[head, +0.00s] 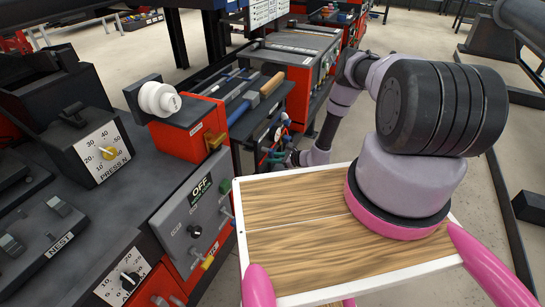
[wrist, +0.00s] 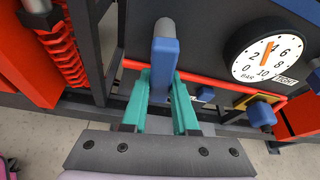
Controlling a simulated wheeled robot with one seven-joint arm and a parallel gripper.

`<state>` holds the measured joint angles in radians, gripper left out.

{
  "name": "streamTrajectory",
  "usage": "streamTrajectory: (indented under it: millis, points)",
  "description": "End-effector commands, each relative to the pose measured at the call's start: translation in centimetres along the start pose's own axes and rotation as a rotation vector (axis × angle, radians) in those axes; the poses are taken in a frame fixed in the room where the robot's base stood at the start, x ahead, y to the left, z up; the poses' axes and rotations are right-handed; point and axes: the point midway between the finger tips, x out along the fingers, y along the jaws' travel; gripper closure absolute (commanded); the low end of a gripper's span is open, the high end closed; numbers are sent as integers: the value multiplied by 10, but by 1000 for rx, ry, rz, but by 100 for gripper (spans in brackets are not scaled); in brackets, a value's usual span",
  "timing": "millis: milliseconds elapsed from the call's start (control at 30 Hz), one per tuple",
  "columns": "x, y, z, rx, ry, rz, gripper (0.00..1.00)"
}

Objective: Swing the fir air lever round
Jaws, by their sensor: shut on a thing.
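A lever with a blue grip (wrist: 164,65) and a grey rod stands out from a dark panel in the wrist view. I see no fir-green lever; this blue one is between my fingers. My gripper (wrist: 163,90) has teal fingers, one on each side of the blue grip, and is shut on it. The lever's pivot is hidden behind the grip and fingers. In the head view my gripper (head: 276,160) is small at the side of a red and dark cabinet, and the lever is too small to make out clearly.
A round pressure gauge (wrist: 268,58) sits right of the lever, with a blue knob (wrist: 262,115) on a yellow plate below it. A red coiled hose (wrist: 70,55) hangs left. In the head view, a toolbench with a hammer (head: 257,97) stands beside my arm.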

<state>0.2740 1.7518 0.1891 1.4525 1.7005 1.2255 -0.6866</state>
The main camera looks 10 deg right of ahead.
Motion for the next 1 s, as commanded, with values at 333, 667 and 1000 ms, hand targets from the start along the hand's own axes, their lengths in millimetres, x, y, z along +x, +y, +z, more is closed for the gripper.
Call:
streamTrajectory:
  millis: [333,667,1000]
  points:
    - [-1,7,0,148,1,61,100]
    - [-1,8,0,183,1,75,100]
    - [-1,9,0,184,1,75,50]
